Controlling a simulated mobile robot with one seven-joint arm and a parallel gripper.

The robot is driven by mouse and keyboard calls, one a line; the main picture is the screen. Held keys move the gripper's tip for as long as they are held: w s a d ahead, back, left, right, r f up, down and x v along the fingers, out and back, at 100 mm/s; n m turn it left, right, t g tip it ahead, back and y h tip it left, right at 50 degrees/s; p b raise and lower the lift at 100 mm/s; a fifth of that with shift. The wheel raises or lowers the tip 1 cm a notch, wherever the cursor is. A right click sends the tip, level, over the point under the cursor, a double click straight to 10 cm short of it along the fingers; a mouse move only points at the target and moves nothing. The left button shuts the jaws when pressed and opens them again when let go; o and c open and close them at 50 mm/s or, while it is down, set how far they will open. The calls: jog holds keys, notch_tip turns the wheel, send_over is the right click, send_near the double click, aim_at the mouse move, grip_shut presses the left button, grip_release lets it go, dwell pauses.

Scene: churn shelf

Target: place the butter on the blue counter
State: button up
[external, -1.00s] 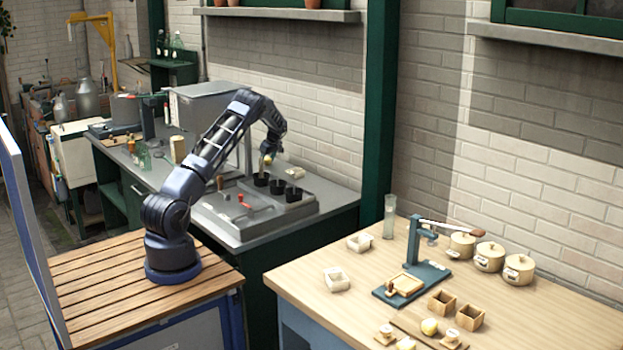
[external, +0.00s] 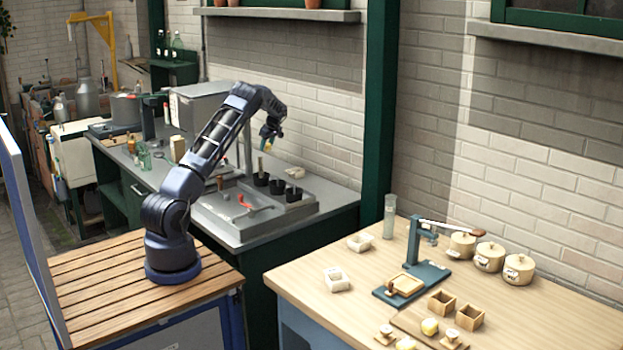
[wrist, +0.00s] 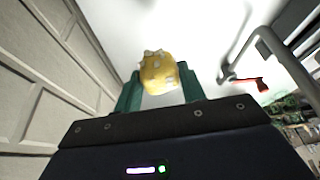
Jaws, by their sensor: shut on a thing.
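A yellow lump with white flecks, which looks like the butter (wrist: 158,73), is held between the green fingertips of my gripper (wrist: 160,88) in the wrist view. In the external view my gripper (external: 270,137) is above the black pots on the grey counter, with a small yellow bit showing at its tip. The lump is in the air, clear of the counter. No plainly blue worktop shows. The wooden-topped table (external: 560,290) at the right has a blue-grey front, and I cannot tell whether it is the blue counter.
Below my gripper is the grey counter (external: 330,205) with several black pots (external: 294,194), a red-handled tap and a white dish (external: 295,172). The brick wall stands close behind. The right table holds a blue press (external: 412,270), cream pots, wooden boxes and white dishes. Its front left is clear.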

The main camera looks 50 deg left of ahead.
jog(key=shift+r, duration=0.65)
jog(key=shift+w+d+r, duration=0.1)
jog(key=shift+d+r, duration=0.15)
jog(key=shift+r, duration=0.05)
jog(key=s+d+f+m+t+h, duration=0.15)
jog(key=d+m, duration=0.45)
jog(key=d, duration=1.3)
jog(key=d+m+t, duration=0.2)
jog(key=d+m, duration=0.4)
jog(key=d, duration=1.4)
jog(key=s+d+m, duration=0.2)
jog(key=d, duration=0.2)
jog(key=s+d+f+m+t+h, duration=0.1)
jog(key=s+d+m, duration=0.1)
jog(key=d, duration=0.2)
jog(key=s+d+f+m+h, duration=0.1)
jog(key=s+d, duration=0.1)
jog(key=d, duration=0.2)
jog(key=shift+s+d+m, duration=0.15)
jog(key=shift+d+m, duration=0.25)
jog(key=shift+f+m+h, duration=0.2)
jog(key=shift+m+h, duration=0.25)
jog(key=shift+m, duration=0.45)
jog(key=shift+r+m+h, duration=0.15)
jog(key=shift+m+h, duration=0.15)
jog(key=shift+m, duration=0.6)
jog(key=shift+d+r+m+h, duration=0.1)
jog(key=shift+r+m+h, duration=0.3)
jog(key=shift+m, duration=0.5)
